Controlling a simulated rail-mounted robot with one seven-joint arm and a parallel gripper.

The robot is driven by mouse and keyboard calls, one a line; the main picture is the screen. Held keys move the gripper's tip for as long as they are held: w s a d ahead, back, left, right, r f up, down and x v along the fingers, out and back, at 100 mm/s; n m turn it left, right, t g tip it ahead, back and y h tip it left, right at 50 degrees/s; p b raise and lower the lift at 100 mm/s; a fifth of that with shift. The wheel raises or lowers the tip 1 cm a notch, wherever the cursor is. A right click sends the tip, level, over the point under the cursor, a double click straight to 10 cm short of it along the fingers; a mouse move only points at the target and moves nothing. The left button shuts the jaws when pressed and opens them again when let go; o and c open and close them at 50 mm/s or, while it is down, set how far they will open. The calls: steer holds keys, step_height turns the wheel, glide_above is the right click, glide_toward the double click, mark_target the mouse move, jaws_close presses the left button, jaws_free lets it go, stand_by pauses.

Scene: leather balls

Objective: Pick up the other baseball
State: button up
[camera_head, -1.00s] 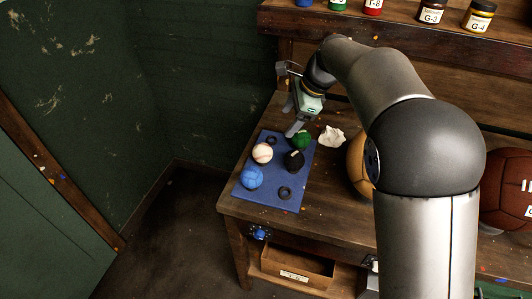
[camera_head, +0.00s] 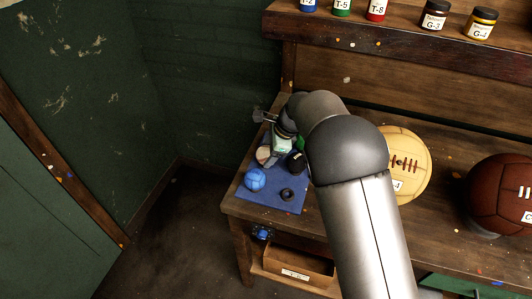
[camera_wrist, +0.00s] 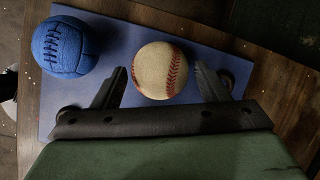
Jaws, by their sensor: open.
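A white baseball (camera_head: 263,155) with red stitching lies on the blue mat (camera_head: 267,202). My gripper's body partly hides it in the head view. In the wrist view the baseball (camera_wrist: 153,71) shows whole. My gripper (camera_wrist: 161,70) is open there, with one finger to the left of the ball and one to the right. There are gaps between the ball and both fingers. In the head view my gripper (camera_head: 270,153) is over the upper part of the mat. I see only one baseball.
A blue laced ball (camera_head: 255,179) lies close to the baseball, with a black ball (camera_head: 296,162) to its right. A dark ring (camera_head: 287,195) lies lower on the mat. A cream ball (camera_head: 409,160) and a brown ball (camera_head: 498,190) stand further right on the bench.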

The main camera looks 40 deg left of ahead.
steer(key=shift+x, duration=1.3)
steer(key=c, duration=0.8)
steer(key=shift+r, duration=0.15)
